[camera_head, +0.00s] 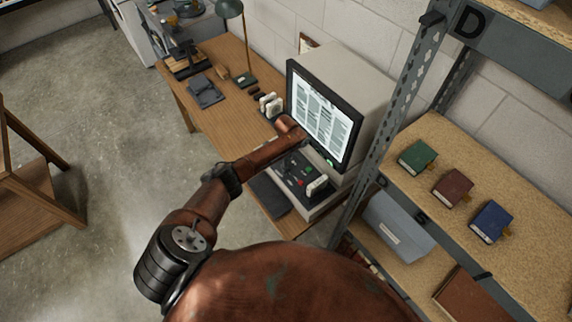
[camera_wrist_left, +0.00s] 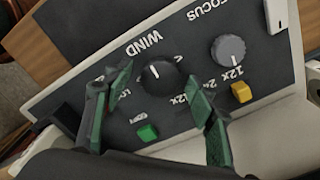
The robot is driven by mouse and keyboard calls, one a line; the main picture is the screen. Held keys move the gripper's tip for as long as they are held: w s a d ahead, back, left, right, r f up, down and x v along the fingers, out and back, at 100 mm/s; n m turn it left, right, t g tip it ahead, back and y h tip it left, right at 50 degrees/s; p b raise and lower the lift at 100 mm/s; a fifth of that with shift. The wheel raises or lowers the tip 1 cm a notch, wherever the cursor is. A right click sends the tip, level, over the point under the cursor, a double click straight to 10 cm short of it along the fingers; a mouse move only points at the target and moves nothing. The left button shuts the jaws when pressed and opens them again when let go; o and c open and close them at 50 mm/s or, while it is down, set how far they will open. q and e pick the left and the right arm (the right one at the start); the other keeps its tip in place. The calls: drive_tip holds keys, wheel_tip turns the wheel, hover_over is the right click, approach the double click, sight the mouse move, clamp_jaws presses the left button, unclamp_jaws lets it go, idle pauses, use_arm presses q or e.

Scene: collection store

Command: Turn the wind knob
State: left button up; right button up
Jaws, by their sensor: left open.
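In the left wrist view, the black wind knob (camera_wrist_left: 160,77) with a white pointer line sits on a dark control panel (camera_wrist_left: 188,32) under the printed word WIND. My left gripper (camera_wrist_left: 157,74) is open, its two green-lined fingers on either side of the knob with gaps showing. Whether the fingertips reach down to panel level is unclear. In the head view my left arm reaches over the base of the film reader (camera_head: 365,75), and the arm hides the knob and the gripper fingers. My right gripper is not in view.
A grey focus knob (camera_wrist_left: 228,48), a yellow button (camera_wrist_left: 241,92) and a green button (camera_wrist_left: 147,132) are close to the wind knob. The lit screen (camera_head: 322,115) rises beside my arm. A metal shelf post (camera_head: 385,125) and shelf with books stand to the right.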

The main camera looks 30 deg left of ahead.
use_arm(q)
drive_tip(key=shift+r, duration=0.5)
wheel_tip(320, 180, up, 11)
idle(0.6)
